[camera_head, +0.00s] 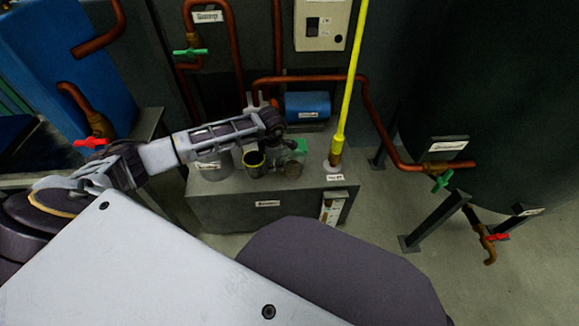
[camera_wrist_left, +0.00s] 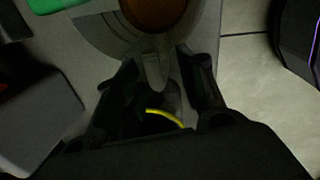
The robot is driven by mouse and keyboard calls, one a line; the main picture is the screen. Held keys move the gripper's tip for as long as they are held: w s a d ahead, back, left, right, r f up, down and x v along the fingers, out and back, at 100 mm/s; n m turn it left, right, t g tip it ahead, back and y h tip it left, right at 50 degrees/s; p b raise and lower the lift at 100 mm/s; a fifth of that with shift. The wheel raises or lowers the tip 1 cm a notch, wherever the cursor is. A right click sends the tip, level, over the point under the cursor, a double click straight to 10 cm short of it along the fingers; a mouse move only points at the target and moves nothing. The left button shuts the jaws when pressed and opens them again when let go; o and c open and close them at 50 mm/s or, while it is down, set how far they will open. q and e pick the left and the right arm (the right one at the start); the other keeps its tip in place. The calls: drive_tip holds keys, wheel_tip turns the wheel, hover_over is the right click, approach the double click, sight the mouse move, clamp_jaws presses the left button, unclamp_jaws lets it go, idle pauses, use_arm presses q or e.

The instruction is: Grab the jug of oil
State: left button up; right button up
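A grey metal jug (camera_head: 253,165) with a yellow rim stands on the grey machine top in the head view, just below my left forearm. In the left wrist view a round grey vessel with orange-brown liquid (camera_wrist_left: 157,10) is at the top edge, cut off. Its pointed grey tab reaches between the fingers of my left gripper (camera_wrist_left: 163,82), which look apart. A yellow curved edge (camera_wrist_left: 165,116) shows between them, lower down. My right gripper is out of view.
The grey machine (camera_head: 265,204) has a blue motor (camera_head: 307,106) behind and a slanted yellow pole (camera_head: 349,85) at right. Copper pipes (camera_head: 372,113) run behind. A dark tank (camera_head: 500,80) stands at right. The floor (camera_head: 385,215) between is clear.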

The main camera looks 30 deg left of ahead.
use_arm(q)
clamp_jaws()
drive_tip(key=shift+r, duration=0.2)
idle(0.6)
